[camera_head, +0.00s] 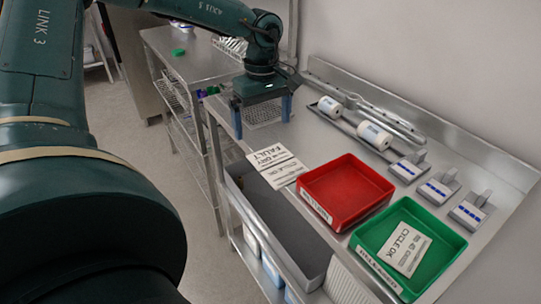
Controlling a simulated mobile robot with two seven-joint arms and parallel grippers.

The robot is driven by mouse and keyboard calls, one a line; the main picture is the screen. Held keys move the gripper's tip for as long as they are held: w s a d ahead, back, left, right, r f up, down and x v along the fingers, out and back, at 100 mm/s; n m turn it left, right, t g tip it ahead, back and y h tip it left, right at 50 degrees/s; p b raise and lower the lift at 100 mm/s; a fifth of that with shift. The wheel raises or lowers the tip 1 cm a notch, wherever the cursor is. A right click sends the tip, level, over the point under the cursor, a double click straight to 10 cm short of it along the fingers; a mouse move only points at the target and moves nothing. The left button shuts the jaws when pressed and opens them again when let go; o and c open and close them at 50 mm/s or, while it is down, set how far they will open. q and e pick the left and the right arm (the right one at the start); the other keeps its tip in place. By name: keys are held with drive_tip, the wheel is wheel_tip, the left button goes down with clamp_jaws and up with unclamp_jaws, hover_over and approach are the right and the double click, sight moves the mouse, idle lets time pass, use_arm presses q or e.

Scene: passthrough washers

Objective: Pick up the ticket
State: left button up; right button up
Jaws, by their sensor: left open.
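A white ticket (276,166) marked "FAULT" lies on the steel counter at its front edge, left of the red tray. A second white ticket (404,248) reading "CYCLE OK" lies inside the green tray (447,243). My left gripper (262,112) is open, with its two blue-grey fingers wide apart and pointing down. It is above the far left part of the counter, beyond the FAULT ticket and apart from it. My right gripper is not in view.
The red tray (347,188) stands between the FAULT ticket and the green tray. Two white rolls (375,135) and several small blue-marked blocks (438,188) line the back. A grey bin (262,215) sits below the front edge. A wire rack (262,117) lies under the gripper.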

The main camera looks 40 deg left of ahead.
sight(265, 152)
use_arm(q)
drive_tip(key=f, duration=0.5)
drive_tip(key=shift+d+p, duration=0.25)
drive_tip(key=shift+p, duration=0.05)
drive_tip(key=shift+f, duration=0.45)
drive_tip(key=shift+f+b, duration=0.1)
drive_tip(key=shift+b, duration=0.2)
drive_tip(key=c, duration=0.8)
drive_tip(key=shift+r+p, duration=0.25)
drive_tip(key=shift+p, duration=0.2)
wheel_tip(265, 152, up, 10)
drive_tip(key=shift+f+b, duration=0.1)
drive_tip(key=shift+b, duration=0.2)
